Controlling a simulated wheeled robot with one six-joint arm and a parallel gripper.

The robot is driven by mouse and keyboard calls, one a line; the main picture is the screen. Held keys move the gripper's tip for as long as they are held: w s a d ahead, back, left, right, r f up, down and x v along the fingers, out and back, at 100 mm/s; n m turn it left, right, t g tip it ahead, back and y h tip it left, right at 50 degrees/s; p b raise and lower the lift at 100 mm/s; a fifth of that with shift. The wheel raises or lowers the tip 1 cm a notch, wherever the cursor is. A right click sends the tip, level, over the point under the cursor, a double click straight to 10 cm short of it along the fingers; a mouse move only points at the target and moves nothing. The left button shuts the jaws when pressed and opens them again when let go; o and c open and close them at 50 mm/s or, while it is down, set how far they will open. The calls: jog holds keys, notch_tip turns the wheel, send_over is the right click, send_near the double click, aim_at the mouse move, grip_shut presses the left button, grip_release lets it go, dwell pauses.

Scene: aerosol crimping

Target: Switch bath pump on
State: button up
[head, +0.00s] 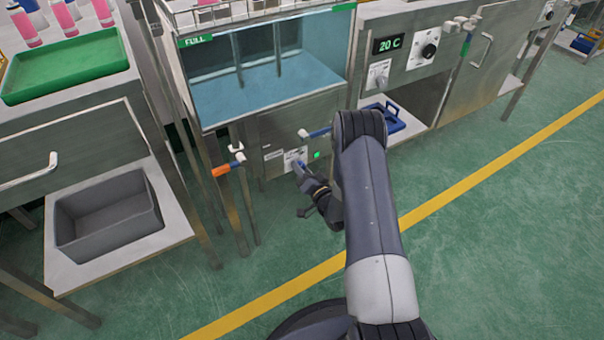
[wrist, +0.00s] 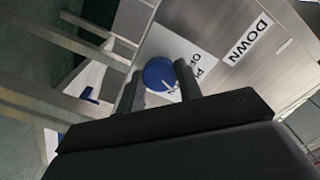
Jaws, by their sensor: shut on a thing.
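The pump switch is a round blue knob (wrist: 160,74) on a white label plate (wrist: 185,48) on the steel front below the water bath (head: 262,88). My gripper (wrist: 160,80) is shut on the knob, one dark finger on each side of it. A white pointer line on the knob points to the lower right in the wrist view, near a letter partly hidden by my gripper. "OFF" shows upside down on the plate. In the head view my gripper (head: 303,172) reaches the white plate (head: 292,157), and a green light (head: 317,155) glows just right of it.
A white-and-blue lever (head: 314,133) sits above the switch, and an orange-handled valve (head: 228,166) to its left. Right stands a unit with a "20 C" display (head: 388,44) and a black dial (head: 429,50). A grey bin (head: 108,214) is on the left shelf.

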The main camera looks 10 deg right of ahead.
jog(key=shift+m+b, duration=0.45)
jog(key=shift+m, duration=0.55)
jog(key=o, duration=1)
jog(key=shift+c, duration=0.2)
jog(key=p+v, duration=0.2)
jog(key=v, duration=0.8)
jog(key=shift+s, duration=0.35)
jog(key=shift+d, duration=0.1)
